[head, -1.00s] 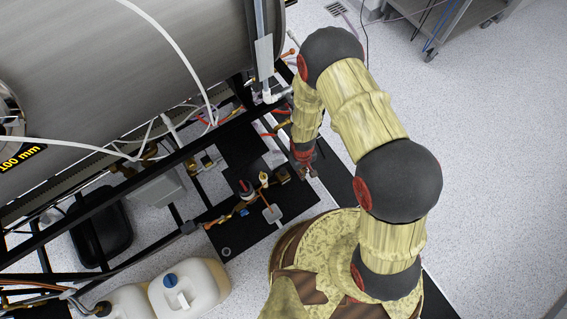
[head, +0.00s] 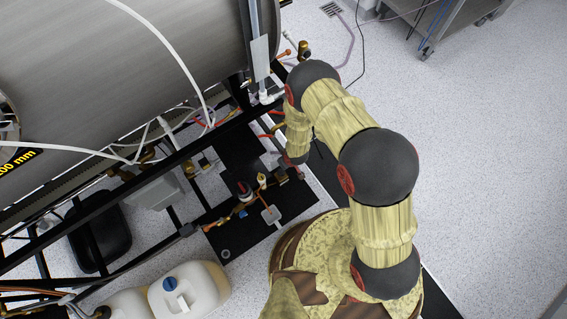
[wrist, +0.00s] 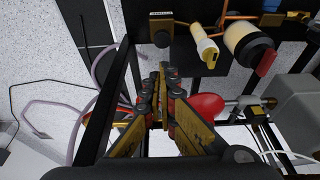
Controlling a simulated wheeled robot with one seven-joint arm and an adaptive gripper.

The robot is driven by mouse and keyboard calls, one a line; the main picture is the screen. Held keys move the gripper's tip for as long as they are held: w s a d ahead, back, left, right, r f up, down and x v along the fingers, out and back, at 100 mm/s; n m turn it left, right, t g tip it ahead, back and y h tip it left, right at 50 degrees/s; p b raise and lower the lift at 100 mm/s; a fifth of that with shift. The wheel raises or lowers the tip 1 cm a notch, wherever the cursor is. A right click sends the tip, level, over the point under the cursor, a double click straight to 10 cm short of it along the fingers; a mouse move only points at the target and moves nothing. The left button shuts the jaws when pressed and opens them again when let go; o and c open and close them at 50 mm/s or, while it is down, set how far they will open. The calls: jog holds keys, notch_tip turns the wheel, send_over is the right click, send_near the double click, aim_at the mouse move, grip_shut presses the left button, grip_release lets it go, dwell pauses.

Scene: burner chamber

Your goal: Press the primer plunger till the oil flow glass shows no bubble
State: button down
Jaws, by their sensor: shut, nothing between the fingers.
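My gripper (wrist: 164,98) is in the middle of the wrist view, its fingers together and holding nothing. Beyond its tips is a small brass-coloured block with a label and a round dark knob (wrist: 161,38); I cannot tell for sure whether this is the primer plunger. Right of it are a pale fitting with a yellow end (wrist: 206,47) and a cream cylinder with a red tab (wrist: 248,45), along a copper pipe. The tips appear apart from all of these. In the head view I cannot clearly make out the fingers. I cannot identify the oil flow glass or any bubble.
Black frame bars (wrist: 110,90) run close to the left of my gripper. A red rounded part (wrist: 205,106) lies just right of the fingers. Clear floor lies at the right.

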jog(key=b, duration=0.4)
send_over(281, 171)
notch_tip(281, 171, down, 11)
jog(key=shift+w+d+r, duration=0.1)
jog(key=shift+w, duration=0.05)
jog(key=shift+f, duration=0.65)
notch_tip(281, 171, down, 4)
jog(key=b, duration=0.3)
jog(key=shift+r, duration=0.8)
jog(key=p+v, duration=0.6)
jog(key=v, duration=0.7)
jog(key=shift+w+a, duration=0.25)
jog(key=shift+w, duration=0.15)
